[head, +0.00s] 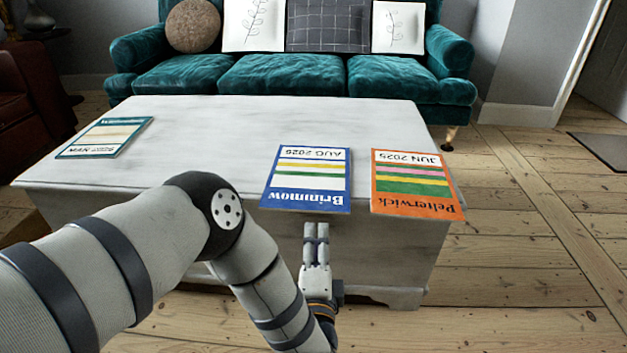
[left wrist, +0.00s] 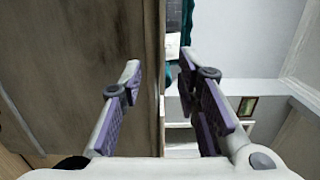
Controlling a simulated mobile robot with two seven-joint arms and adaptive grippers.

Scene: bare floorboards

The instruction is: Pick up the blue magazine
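The blue magazine (head: 307,195), titled Brimmow with AUG 2025 on it, lies flat at the front edge of the white table (head: 210,125). Its near edge seems to stick out slightly past the tabletop. My left gripper (head: 316,232) is just in front of and below that edge, its fingers pointing toward it, apart from it. In the left wrist view the fingers (left wrist: 165,85) are spread with nothing held between them. I cannot make out the blue cover in that view. My right gripper is not in view.
An orange magazine (head: 416,206) lies close to the right of the blue one. A teal-bordered magazine (head: 105,138) lies at the table's left end. A teal sofa (head: 290,77) stands behind. Floorboards (head: 530,270) to the right are clear.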

